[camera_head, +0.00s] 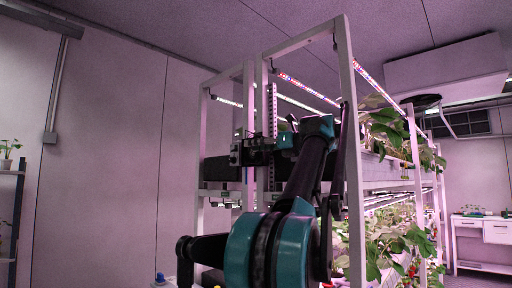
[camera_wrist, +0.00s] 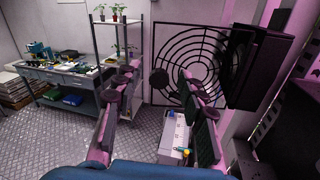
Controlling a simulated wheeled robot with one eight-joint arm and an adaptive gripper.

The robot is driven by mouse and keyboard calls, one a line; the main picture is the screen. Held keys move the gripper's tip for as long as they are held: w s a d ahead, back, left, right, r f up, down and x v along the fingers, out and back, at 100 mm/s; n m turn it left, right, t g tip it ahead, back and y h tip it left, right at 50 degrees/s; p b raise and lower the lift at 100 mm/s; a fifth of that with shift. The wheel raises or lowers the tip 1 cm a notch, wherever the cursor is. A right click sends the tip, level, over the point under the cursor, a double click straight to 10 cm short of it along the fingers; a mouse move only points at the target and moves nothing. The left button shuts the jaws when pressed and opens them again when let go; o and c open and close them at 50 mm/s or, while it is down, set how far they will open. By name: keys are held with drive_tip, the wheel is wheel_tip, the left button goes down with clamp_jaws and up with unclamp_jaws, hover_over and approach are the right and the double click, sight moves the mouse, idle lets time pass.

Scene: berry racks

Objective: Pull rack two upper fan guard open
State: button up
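The fan guard (camera_wrist: 204,52), a black square frame with concentric rings and a round hub, stands upright ahead of my gripper in the wrist view. The pale wall shows through its rings. Its right side meets a dark box (camera_wrist: 268,68), and it looks swung out from that box; the hinge is not clear. I see no contact with the guard. In the head view my gripper (camera_head: 248,152) is at the rack's near end, and the guard cannot be made out there.
The white-framed rack (camera_head: 354,150) with plants and lit strips stands to the right in the head view. In the wrist view a shelf with potted plants (camera_wrist: 120,48) and a workbench (camera_wrist: 62,70) stand at the left. A white box (camera_wrist: 174,134) is below. Patterned floor (camera_wrist: 52,130) is open at the left.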

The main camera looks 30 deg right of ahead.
drive_tip(key=shift+s, duration=0.1)
drive_tip(key=v, duration=1.2)
idle(0.4)
